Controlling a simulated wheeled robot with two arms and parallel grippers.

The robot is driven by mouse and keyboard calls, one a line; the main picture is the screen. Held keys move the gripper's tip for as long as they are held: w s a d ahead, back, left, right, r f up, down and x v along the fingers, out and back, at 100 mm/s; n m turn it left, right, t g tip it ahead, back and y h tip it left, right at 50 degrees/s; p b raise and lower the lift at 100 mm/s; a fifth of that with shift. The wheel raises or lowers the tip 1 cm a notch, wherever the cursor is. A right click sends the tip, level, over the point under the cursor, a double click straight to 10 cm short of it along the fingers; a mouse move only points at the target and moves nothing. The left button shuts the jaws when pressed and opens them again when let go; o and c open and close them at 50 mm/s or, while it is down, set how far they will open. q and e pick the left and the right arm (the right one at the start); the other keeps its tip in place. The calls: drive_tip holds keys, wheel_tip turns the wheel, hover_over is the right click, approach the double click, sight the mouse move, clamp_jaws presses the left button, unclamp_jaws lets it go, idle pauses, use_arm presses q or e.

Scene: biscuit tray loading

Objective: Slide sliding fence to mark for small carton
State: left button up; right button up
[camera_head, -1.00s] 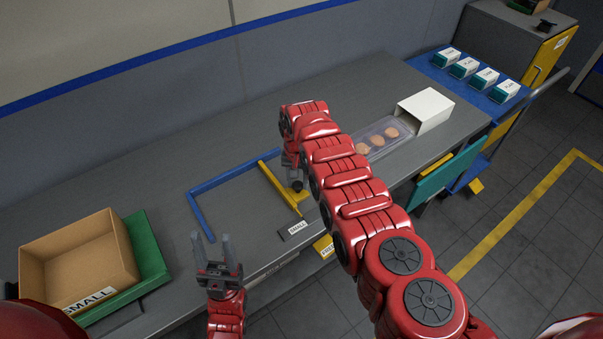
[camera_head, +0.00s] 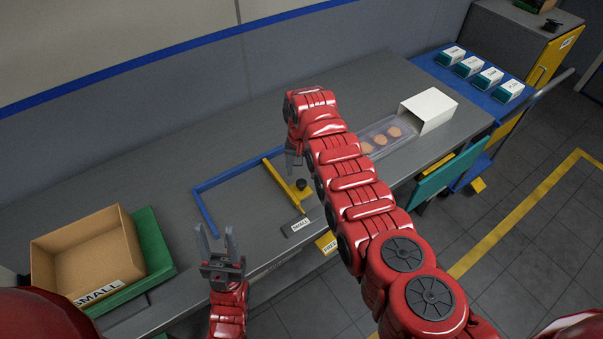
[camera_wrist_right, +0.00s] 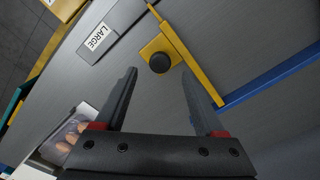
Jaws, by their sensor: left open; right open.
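The yellow sliding fence (camera_head: 274,172) stands on the grey bench inside the blue fixed fence (camera_head: 206,212). Its near end is beside the SMALL label (camera_head: 299,226). A black knob (camera_head: 301,184) sits on its yellow plate; the knob also shows in the right wrist view (camera_wrist_right: 160,62). My right gripper (camera_wrist_right: 160,78) is open and empty, with the knob beyond its fingertips, not held. In the head view the right gripper (camera_head: 293,160) is partly hidden by my arm. My left gripper (camera_head: 216,234) is open and empty near the bench's front edge.
An open brown SMALL carton (camera_head: 88,245) sits on a green stand at left. The LARGE label (camera_wrist_right: 97,37) shows in the right wrist view. A clear biscuit tray (camera_head: 371,133) and a white carton (camera_head: 430,107) lie right of my right arm. A blue cart holds several small boxes.

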wheel_tip(320, 180, up, 13)
drive_tip(key=shift+p, duration=0.35)
idle(0.3)
